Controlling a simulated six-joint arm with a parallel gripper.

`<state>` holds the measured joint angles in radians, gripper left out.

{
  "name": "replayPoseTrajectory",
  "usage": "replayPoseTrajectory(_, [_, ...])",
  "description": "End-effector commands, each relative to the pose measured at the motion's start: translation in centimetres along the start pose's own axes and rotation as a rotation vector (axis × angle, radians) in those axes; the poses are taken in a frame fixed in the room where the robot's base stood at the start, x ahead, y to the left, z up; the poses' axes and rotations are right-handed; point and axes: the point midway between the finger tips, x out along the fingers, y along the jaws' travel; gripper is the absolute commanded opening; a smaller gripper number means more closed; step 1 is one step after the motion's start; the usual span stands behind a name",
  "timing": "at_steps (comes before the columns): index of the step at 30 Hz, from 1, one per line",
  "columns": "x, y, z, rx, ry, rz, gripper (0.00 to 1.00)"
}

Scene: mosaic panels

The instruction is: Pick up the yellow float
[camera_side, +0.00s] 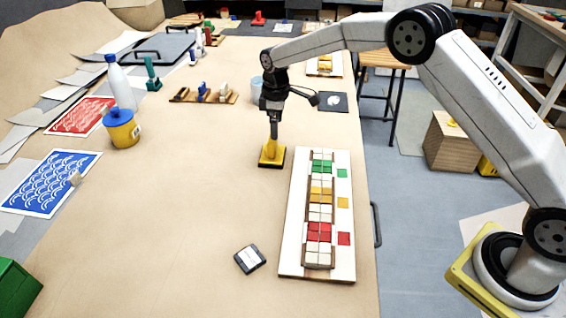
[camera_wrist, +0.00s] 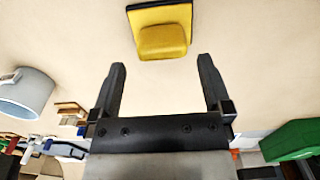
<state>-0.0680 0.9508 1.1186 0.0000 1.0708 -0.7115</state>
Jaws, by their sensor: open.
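The yellow float (camera_side: 271,155) stands on the bench to the left of the white mosaic board. It has a yellow handle block on a yellow plate with a dark base. In the wrist view the float (camera_wrist: 163,40) lies just beyond the fingertips, roughly centred between them. My gripper (camera_side: 274,132) points down over the float in the side view. In the wrist view my gripper (camera_wrist: 161,66) is open, with nothing between its two dark fingers. The side view does not show clearly whether the fingertips touch the float's handle.
The white mosaic board (camera_side: 293,250) with coloured tiles lies right of the float. A dark square device (camera_side: 250,259) lies in front. A wooden rack (camera_side: 182,97), yellow pot (camera_side: 122,130) and white bottle (camera_side: 118,85) stand to the left. Bench around the float is clear on its left.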

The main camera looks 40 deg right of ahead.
Motion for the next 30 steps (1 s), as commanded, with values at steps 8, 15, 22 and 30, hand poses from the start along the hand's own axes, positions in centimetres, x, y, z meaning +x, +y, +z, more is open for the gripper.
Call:
replayPoseTrajectory(8, [0.3, 0.1, -0.2, -0.007, -0.002, -0.002, 1.0])
replayPoseTrajectory(15, [2.2, 0.1, -0.1, -0.007, -0.003, -0.002, 1.0])
replayPoseTrajectory(22, [2.7, 0.1, -0.1, -0.006, -0.001, -0.001, 1.0])
replayPoseTrajectory(30, [4.2, 0.0, -0.1, -0.006, -0.003, -0.002, 1.0])
